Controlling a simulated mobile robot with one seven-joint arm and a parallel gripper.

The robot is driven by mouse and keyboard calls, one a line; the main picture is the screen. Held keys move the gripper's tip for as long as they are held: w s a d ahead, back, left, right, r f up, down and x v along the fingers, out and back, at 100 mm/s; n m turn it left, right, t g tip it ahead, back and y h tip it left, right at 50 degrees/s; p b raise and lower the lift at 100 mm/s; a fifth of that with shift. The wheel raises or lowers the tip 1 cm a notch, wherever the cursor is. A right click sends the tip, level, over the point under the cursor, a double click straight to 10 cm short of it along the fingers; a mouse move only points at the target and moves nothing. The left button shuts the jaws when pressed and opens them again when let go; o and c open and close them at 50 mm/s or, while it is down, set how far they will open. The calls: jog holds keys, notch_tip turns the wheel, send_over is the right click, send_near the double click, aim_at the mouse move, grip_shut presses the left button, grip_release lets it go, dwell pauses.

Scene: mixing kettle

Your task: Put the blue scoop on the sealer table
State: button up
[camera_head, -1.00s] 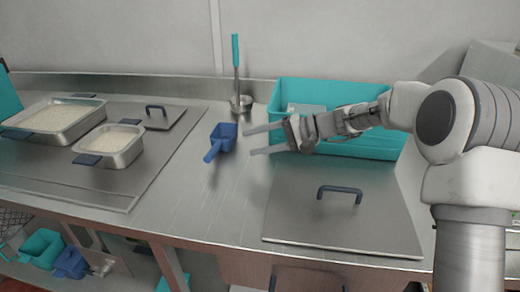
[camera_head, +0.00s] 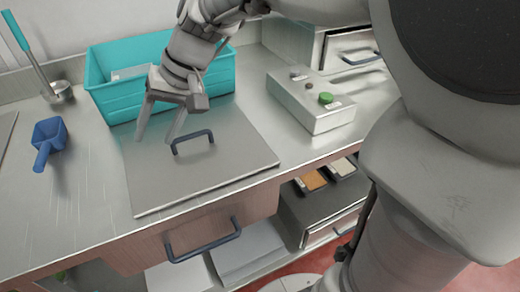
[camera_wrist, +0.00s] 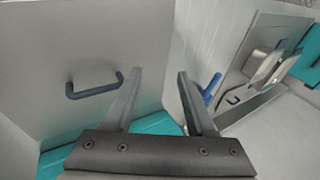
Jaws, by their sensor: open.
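The blue scoop (camera_head: 48,138) rests on the steel worktop (camera_head: 85,205) at the left of the head view. In the wrist view part of it (camera_wrist: 211,88) shows beyond the right finger. My gripper (camera_head: 155,138) is open and empty, pointing down over the left part of the flat steel lid (camera_head: 225,170). It is to the right of the scoop and apart from it. In the wrist view the fingers (camera_wrist: 160,76) are spread with nothing between them. I cannot tell which surface is the sealer table.
A turquoise bin (camera_head: 115,62) stands behind my gripper. The lid has a dark handle (camera_head: 192,141). A steel box with a green button (camera_head: 310,103) is to the right. A turquoise-handled tool (camera_head: 28,52) stands at the back left. Steel trays (camera_wrist: 262,65) show in the wrist view.

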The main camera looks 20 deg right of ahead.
jog(key=s+d+t+h, duration=0.4)
jog(key=s+d+h, duration=0.2)
jog(key=s+d, duration=0.8)
jog(key=shift+d+f+m, duration=0.4)
jog(key=shift+d, duration=0.85)
notch_tip(320, 180, up, 16)
jog(key=p, duration=1.5)
jog(key=shift+f+p, duration=0.2)
jog(key=shift+p, duration=0.1)
jog(key=shift+f, duration=0.15)
jog(key=shift+c, duration=0.5)
jog(key=shift+a, duration=0.1)
jog(key=shift+a, duration=0.1)
